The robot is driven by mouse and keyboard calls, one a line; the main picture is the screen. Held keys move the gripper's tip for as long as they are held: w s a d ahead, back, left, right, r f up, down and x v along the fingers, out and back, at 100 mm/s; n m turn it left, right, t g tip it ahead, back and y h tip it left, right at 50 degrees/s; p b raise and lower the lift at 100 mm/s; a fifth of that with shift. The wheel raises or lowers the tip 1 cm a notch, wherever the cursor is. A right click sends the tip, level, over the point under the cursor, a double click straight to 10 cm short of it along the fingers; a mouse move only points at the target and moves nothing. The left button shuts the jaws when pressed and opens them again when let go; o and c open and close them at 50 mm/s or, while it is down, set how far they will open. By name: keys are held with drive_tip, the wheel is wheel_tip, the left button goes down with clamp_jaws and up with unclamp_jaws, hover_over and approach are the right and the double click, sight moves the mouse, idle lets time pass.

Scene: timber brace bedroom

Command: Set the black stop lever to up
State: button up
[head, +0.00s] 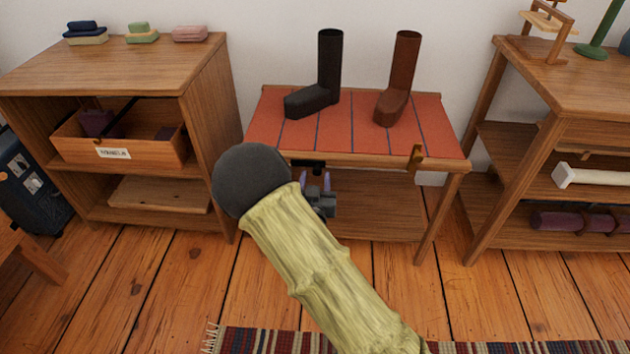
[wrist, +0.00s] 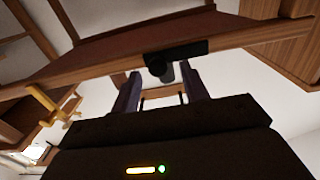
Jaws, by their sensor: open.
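The black stop lever (head: 307,163) is on the front edge of the red-topped bench (head: 350,130). In the wrist view, the black lever (wrist: 180,50) lies along the wooden edge, with a rounded dark end near my fingers. My gripper (head: 315,181) is just below and in front of it, partly hidden behind my arm. In the wrist view, my gripper (wrist: 160,78) has its two purple fingers apart, with a short dark cylindrical part showing between their tips. I cannot tell whether the fingers touch it.
A brown-gold lever (head: 416,158) is on the same front edge, further right. Black boot (head: 328,75) and brown boot (head: 398,80) stand on the bench. A wooden cabinet (head: 195,85) is at left and a shelf unit (head: 560,85) at right. A striped rug (head: 480,347) lies in front.

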drive_tip(key=shift+w+d, duration=0.15)
drive_tip(key=shift+w, duration=0.4)
drive_tip(key=shift+c, duration=0.5)
clamp_jaws()
